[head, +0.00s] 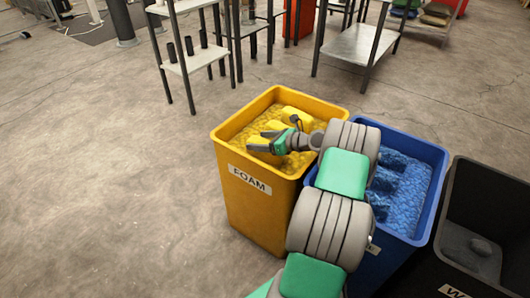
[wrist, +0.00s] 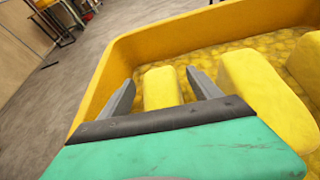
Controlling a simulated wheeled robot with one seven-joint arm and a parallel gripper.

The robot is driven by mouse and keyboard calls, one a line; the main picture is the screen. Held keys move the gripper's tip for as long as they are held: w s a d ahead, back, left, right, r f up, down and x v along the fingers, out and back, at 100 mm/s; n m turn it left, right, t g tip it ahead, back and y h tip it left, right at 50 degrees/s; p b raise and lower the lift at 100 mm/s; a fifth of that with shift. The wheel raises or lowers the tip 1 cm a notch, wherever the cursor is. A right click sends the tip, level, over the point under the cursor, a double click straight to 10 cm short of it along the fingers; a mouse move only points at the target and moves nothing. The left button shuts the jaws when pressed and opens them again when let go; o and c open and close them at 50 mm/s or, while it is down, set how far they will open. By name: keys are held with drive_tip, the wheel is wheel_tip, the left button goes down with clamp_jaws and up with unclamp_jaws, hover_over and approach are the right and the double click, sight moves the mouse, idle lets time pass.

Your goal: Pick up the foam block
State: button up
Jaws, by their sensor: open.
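Yellow foam blocks lie in the yellow bin labelled FOAM (head: 262,205). In the wrist view, one foam block (wrist: 162,88) shows between my gripper's fingers, and a larger foam block (wrist: 265,95) lies to its right. In the head view, a foam block (head: 294,114) shows near the bin's far side. My gripper (head: 257,141) is over the bin, its fingers pointing left. In the wrist view my gripper (wrist: 160,88) has its two grey fingers apart and nothing clamped. I cannot tell how far the fingertips are above the block.
A blue bin (head: 432,190) with blue filling stands right of the yellow one, and a black bin (head: 452,220) beyond it. Metal shelves (head: 195,62) and a table (head: 355,42) stand at the back. The floor on the left is clear.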

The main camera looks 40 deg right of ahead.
drive_tip(key=shift+c, duration=0.4)
drive_tip(key=c, duration=1.4)
